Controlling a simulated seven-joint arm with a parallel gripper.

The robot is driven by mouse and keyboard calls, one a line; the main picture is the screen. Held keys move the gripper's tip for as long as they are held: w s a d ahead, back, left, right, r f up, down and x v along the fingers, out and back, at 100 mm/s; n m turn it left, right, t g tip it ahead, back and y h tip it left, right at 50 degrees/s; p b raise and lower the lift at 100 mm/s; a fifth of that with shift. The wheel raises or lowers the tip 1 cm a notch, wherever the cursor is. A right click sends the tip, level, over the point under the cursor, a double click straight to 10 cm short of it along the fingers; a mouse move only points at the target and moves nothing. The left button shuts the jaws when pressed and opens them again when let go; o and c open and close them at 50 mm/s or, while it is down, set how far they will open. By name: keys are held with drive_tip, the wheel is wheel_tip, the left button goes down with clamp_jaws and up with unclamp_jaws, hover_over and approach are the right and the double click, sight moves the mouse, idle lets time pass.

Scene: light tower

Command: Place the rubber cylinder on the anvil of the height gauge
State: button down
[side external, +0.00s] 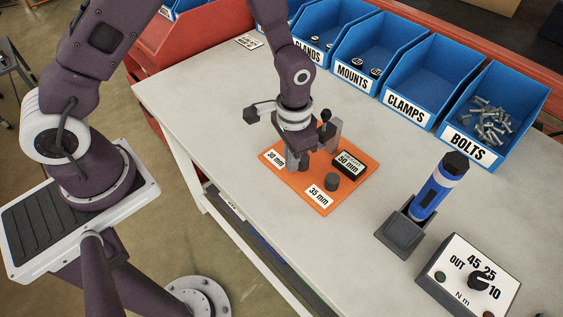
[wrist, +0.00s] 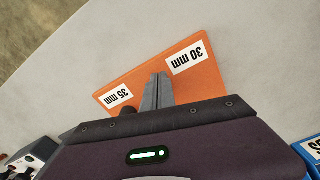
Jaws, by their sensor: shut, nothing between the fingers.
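An orange board (side external: 312,202) on the table carries labels reading 30 mm, 35 mm and 50 mm. A short dark cylinder (side external: 332,183) stands upright on it beside the 35 mm label; it also shows in the wrist view (wrist: 127,111). Part of a second dark, rounded piece (side external: 304,162) shows beside my fingers, near the 30 mm label. The grey height gauge (side external: 334,133) with a black knob stands behind my gripper; its anvil is hidden from me. My gripper (side external: 293,160) is shut and empty, pointing down low over the board; its closed fingers (wrist: 159,78) show in the wrist view.
Blue bins (side external: 425,85) line the back of the table, one holding bolts. A blue tool (side external: 435,190) stands in a grey holder at right, near a dial box (side external: 468,280). The table left of the board is clear.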

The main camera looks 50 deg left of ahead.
drive_tip(key=shift+w+d, duration=0.2)
drive_tip(key=shift+w, duration=0.35)
